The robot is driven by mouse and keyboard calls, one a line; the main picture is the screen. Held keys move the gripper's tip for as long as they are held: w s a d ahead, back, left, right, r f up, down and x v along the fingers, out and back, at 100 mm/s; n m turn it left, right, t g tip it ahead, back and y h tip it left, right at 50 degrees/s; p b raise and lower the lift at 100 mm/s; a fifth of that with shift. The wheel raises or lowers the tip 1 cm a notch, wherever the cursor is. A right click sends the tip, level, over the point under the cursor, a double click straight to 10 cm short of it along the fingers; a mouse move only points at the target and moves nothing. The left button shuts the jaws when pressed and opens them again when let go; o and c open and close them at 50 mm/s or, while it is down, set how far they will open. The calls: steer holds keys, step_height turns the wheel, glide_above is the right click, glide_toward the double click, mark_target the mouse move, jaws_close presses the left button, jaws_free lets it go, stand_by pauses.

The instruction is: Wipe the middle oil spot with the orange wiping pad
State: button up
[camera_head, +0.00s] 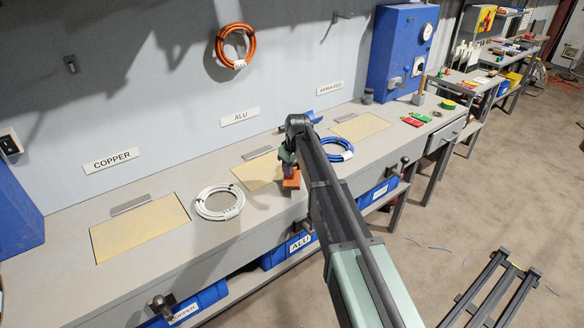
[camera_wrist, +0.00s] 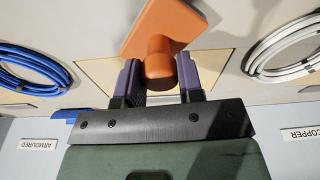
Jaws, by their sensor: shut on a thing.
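The orange wiping pad (camera_head: 291,180) has a flat plate and a round handle. In the wrist view the pad (camera_wrist: 162,22) sits with its handle between the two purple fingers of my gripper (camera_wrist: 160,76), which is shut on it. In the head view my gripper (camera_head: 287,165) is over the front part of the middle cream panel (camera_head: 252,176), below the ALU sign. The panel also shows in the wrist view (camera_wrist: 100,72), partly behind the gripper. I cannot tell whether the pad touches the bench. No oil spot can be made out; my arm and the pad hide part of the panel.
A white cable coil (camera_head: 220,215) lies left of the middle panel and a blue coil (camera_head: 347,149) lies right of it. Other cream panels lie at left (camera_head: 140,230) and right (camera_head: 361,127). Clamps stand along the bench's front edge. A blue machine (camera_head: 402,50) stands at the back.

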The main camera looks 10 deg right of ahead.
steer(key=shift+r+p, duration=0.9)
steer(key=shift+r, duration=0.55)
step_height(320, 180, up, 3)
steer(key=p, duration=0.3)
steer(key=shift+r, duration=0.15)
steer(key=shift+f, duration=0.2)
